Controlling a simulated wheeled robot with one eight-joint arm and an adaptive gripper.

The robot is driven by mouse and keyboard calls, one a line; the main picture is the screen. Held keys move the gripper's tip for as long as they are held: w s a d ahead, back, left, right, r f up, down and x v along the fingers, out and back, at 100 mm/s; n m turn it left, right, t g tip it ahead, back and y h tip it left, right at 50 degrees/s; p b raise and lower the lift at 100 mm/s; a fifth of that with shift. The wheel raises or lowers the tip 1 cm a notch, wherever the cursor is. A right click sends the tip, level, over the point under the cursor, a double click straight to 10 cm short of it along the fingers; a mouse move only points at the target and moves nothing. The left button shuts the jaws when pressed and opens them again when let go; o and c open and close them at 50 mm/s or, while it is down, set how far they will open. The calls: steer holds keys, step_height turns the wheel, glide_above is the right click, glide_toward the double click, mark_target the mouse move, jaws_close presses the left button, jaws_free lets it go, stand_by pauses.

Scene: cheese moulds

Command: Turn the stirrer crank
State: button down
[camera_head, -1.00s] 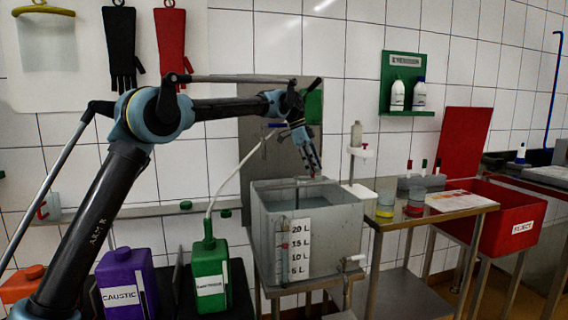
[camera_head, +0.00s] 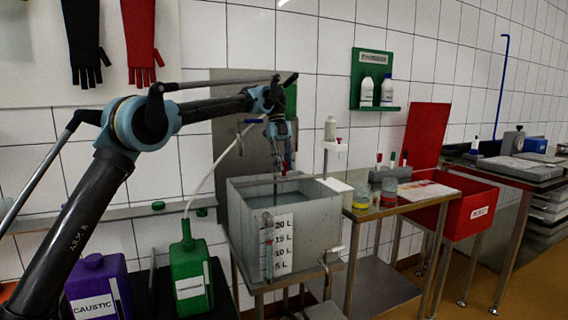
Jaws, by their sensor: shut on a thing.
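The grey vat (camera_head: 310,226) stands on a metal stand right of centre, with a litre scale (camera_head: 283,244) on its front. It holds pale liquid, and a thin bar crosses its top. My gripper (camera_head: 284,167) points down over the vat's back part, with its fingers nearly upright. It is shut on the small red-tipped handle of the stirrer crank (camera_head: 285,172), at the bar. The fingers hide most of the crank, and its angle is too small to make out.
A purple caustic can (camera_head: 98,285) and a green can (camera_head: 190,270) stand left of the vat. A steel side table (camera_head: 420,206) with beakers is at the right, then a red reject bin (camera_head: 465,212).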

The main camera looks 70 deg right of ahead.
steer(key=shift+w+a+r+m+t+y, duration=0.15)
steer(key=shift+w+a+m+t, duration=0.25)
steer(key=shift+m, duration=0.6)
steer(key=shift+w+a+f+m+t+y, duration=0.1)
steer(key=shift+w+a+m+t+y, duration=0.3)
steer(key=shift+m, duration=0.6)
steer(key=shift+w, duration=0.15)
steer(key=c, duration=1.4)
jaws_free()
steer(key=shift+r, duration=0.1)
steer(key=shift+c, duration=0.2)
steer(key=shift+o, duration=0.4)
step_height(320, 180, up, 10)
